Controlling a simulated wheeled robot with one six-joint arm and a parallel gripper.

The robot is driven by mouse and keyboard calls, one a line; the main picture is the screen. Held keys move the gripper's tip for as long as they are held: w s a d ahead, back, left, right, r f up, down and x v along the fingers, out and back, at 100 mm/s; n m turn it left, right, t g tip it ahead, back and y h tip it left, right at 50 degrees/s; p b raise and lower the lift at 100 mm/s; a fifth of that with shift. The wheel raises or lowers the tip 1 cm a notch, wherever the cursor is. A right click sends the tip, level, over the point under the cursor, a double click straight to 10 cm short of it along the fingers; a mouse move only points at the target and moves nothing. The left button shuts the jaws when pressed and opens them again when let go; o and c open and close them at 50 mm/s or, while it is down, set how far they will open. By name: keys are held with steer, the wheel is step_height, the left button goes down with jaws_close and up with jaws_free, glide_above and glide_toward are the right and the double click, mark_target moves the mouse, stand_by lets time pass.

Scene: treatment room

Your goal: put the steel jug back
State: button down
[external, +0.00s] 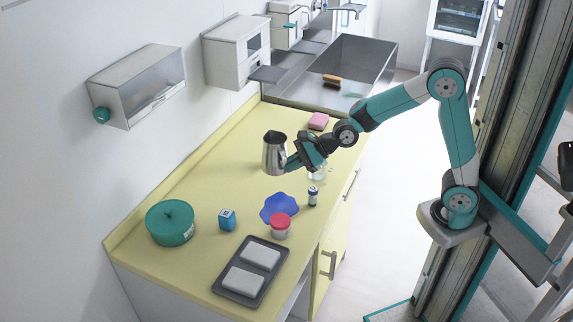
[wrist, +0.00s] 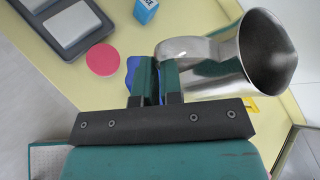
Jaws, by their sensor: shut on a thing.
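The steel jug (external: 275,153) is over the middle of the yellow counter (external: 205,185), upright or nearly so. I cannot tell whether its base touches the counter. My gripper (external: 292,161) reaches it from the right and is shut on its handle. In the wrist view the jug (wrist: 225,62) is at the upper right with its open mouth to the right. My gripper's fingers (wrist: 155,80) close on the jug's handle there.
A blue cloth-like thing (external: 274,206), a red-lidded jar (external: 281,227), a small vial (external: 313,196) and a blue box (external: 227,219) stand nearer the front. A green round tin (external: 170,223) and grey tray (external: 270,244) are at the front. A pink sponge (external: 319,121) lies near the sink (external: 352,62).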

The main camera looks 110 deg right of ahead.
mark_target(266, 149)
steer(key=d+r+n+y+p, duration=0.1)
steer(key=d, duration=0.1)
steer(key=w+d+r+n+y+p, duration=0.1)
steer(key=d+r, duration=0.1)
steer(key=w+d+r+n+y+p, duration=0.1)
steer(key=r, duration=0.1)
steer(key=shift+w+d+n+y, duration=0.15)
steer(key=shift+d+n+y, duration=0.15)
steer(key=shift+d+y, duration=0.1)
steer(key=shift+d+r, duration=0.15)
steer(key=shift+d, duration=0.05)
steer(key=shift+d+f+y, duration=0.1)
steer(key=shift+f+y, duration=0.2)
step_height(266, 149, down, 19)
steer(key=shift+f+p, duration=0.2)
steer(key=shift+p, duration=0.4)
steer(key=shift+n, duration=0.3)
steer(key=c, duration=1.7)
jaws_free()
steer(key=shift+f, duration=0.2)
steer(key=o, duration=0.4)
